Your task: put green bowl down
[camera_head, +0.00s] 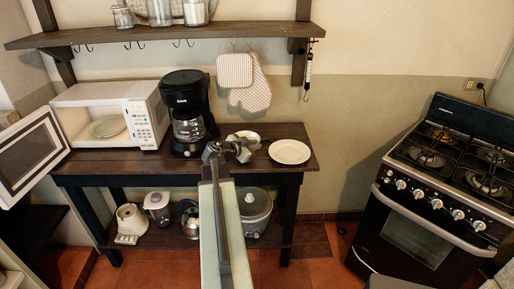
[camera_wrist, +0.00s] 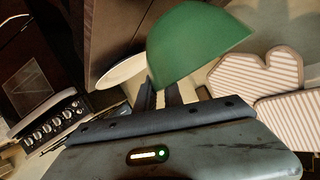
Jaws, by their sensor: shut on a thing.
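The green bowl (camera_wrist: 195,42) fills the upper middle of the wrist view, its smooth outer side facing the camera. My gripper (camera_wrist: 160,92) is shut on it, with the fingers at the bowl's lower edge. In the head view my gripper (camera_head: 232,148) is above the dark wooden table (camera_head: 170,165), between the coffee maker and the white plate. A pale rounded shape just beyond it seems to be the bowl, partly hidden by the gripper. I cannot tell whether the bowl touches the table.
A white plate (camera_head: 290,151) lies right of my gripper; the coffee maker (camera_head: 187,110) stands left. The microwave (camera_head: 105,115) is open with a plate inside. Mitts (camera_head: 245,82) hang on the wall behind. A stove (camera_head: 440,180) stands at the right. Pots and appliances fill the lower shelf.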

